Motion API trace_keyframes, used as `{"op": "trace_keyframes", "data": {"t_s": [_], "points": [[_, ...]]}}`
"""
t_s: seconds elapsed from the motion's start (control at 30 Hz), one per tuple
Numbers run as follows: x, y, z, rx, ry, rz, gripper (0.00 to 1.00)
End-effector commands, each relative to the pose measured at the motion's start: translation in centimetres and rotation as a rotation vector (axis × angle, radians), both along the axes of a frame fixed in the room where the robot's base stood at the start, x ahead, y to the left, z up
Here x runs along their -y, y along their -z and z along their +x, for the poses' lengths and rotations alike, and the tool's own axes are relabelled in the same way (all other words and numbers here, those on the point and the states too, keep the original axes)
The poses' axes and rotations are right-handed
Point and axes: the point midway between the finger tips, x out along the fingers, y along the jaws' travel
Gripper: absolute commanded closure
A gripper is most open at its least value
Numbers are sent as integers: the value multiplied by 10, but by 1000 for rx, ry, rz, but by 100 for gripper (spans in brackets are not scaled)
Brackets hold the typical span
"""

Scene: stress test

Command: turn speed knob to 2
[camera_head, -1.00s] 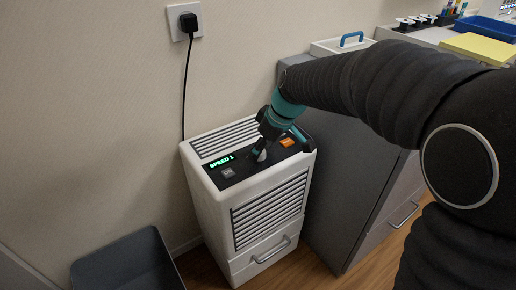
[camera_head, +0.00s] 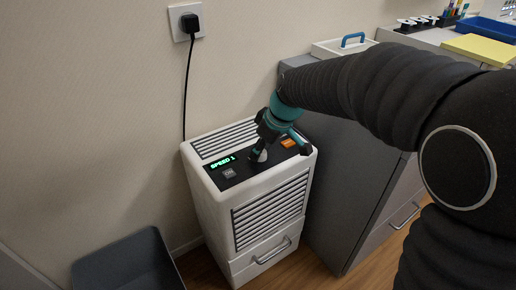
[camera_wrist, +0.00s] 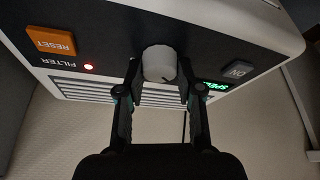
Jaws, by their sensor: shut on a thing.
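The speed knob (camera_wrist: 159,63) is a pale round knob with a dark mark, on the black top panel of a white appliance (camera_head: 222,203). In the wrist view my gripper (camera_wrist: 160,72) has one finger on each side of the knob and is shut on it. In the head view my gripper (camera_head: 259,153) comes down onto the panel from above and mostly hides the knob. The green display (camera_head: 222,162) reads "SPEED 1".
A grey ON button (camera_wrist: 238,70) is on one side of the knob, an orange RESET button (camera_wrist: 51,41) and a lit red FILTER light (camera_wrist: 88,68) on the other. A grey cabinet (camera_head: 345,205) stands close at the right. A dark bin (camera_head: 125,262) is at the lower left.

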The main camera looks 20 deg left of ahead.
Motion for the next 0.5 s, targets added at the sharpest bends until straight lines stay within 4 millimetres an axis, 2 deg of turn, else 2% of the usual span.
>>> {"op": "trace_keyframes", "data": {"t_s": [0.27,0.5], "points": [[4,1,-2,-6,174,-6,99],[4,1,-3,-6,396,-9,99]]}}
